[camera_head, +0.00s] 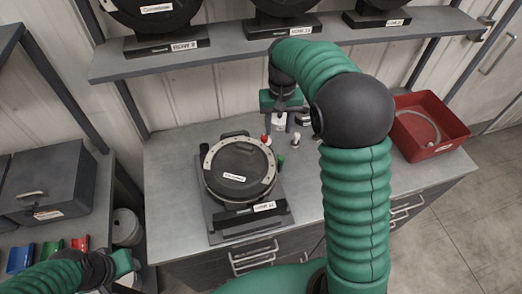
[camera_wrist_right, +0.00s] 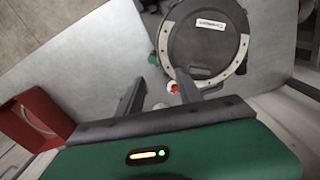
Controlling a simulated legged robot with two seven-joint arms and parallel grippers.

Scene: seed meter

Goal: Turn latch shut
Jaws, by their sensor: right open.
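The seed meter (camera_head: 237,183) is a round black unit with a pale ring, lying on a dark stand on the grey bench. Its red-tipped latch (camera_head: 265,139) sits at the upper right of the rim. In the right wrist view the red latch tip (camera_wrist_right: 174,88) shows close by the right-hand finger; I cannot tell if they touch. My right gripper (camera_head: 280,122) is open above the bench, just beyond the latch. Its two dark fingers (camera_wrist_right: 158,80) stand apart in the wrist view. My left gripper (camera_head: 127,262) is at the lower left, away from the meter; its jaws are unclear.
Small pale-topped pegs (camera_head: 295,140) stand on the bench right of the latch. A red bin (camera_head: 430,143) sits at the bench's right end. A shelf (camera_head: 225,58) with more meters spans the back. A dark box (camera_head: 45,183) and coloured bins stand at left.

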